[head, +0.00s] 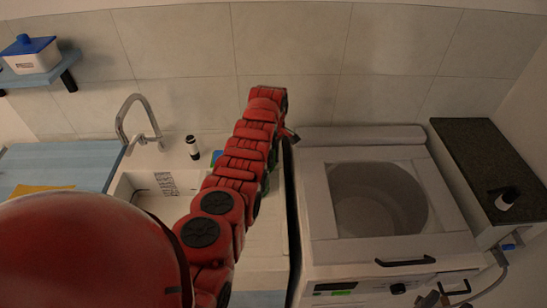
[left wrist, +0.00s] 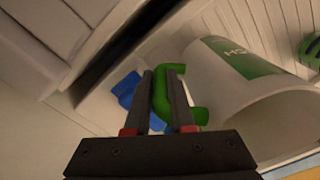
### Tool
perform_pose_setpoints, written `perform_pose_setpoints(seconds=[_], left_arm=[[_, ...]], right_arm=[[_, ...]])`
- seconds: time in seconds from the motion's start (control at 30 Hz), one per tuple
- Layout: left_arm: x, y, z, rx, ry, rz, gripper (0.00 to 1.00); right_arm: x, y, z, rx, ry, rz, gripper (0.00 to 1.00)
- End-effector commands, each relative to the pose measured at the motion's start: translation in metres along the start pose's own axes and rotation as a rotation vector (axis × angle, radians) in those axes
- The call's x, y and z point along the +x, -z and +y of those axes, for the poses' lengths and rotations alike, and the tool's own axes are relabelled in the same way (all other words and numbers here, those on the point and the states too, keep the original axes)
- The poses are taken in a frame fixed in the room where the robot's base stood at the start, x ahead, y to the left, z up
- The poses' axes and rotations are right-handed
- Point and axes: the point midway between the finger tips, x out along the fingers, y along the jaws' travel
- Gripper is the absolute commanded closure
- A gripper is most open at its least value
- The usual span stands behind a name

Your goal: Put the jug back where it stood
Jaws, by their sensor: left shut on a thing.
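The jug (left wrist: 215,85) is a pale cylinder with a green label and a green handle (left wrist: 160,97). Its open mouth faces the lower right of the left wrist view. My left gripper (left wrist: 162,72) is shut on the green handle, one dark finger on each side. In the head view my red left arm reaches to the left side of the washing machine and hides most of the jug. Only small green bits show beside the arm. Whether the jug touches the surface below cannot be told.
A top-loading washing machine (head: 315,190) with an open drum stands right of the arm. A sink with a tap (head: 122,125) and a small dark-and-white bottle (head: 192,147) are on the left. A blue object (left wrist: 126,90) lies near the fingers. A dark-topped cabinet (head: 475,150) stands at right.

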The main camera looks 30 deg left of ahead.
Motion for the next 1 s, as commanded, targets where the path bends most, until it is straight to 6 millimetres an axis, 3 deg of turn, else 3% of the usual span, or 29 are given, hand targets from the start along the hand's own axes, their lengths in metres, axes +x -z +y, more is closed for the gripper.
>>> perform_pose_setpoints(seconds=[0.03, 0.2, 0.63, 0.83, 1.0], left_arm=[[0.002, 0.000, 0.000, 0.000, -0.001, 0.000, 0.76], [0.001, 0.000, 0.000, 0.000, -0.001, 0.000, 0.48], [-0.007, 0.000, 0.002, 0.000, -0.004, 0.001, 0.48], [-0.038, 0.000, 0.002, 0.002, -0.006, 0.002, 0.48], [-0.085, 0.000, 0.003, 0.002, -0.009, 0.003, 0.48]], right_arm=[[-0.002, 0.000, 0.000, 0.000, 0.000, 0.000, 0.50], [-0.001, 0.000, 0.000, 0.000, 0.000, 0.000, 0.50], [-0.003, -0.001, 0.000, 0.000, 0.000, 0.000, 0.50], [-0.018, -0.003, -0.001, 0.000, 0.000, 0.000, 0.50], [-0.027, -0.005, -0.001, 0.000, 0.000, 0.000, 0.50]])
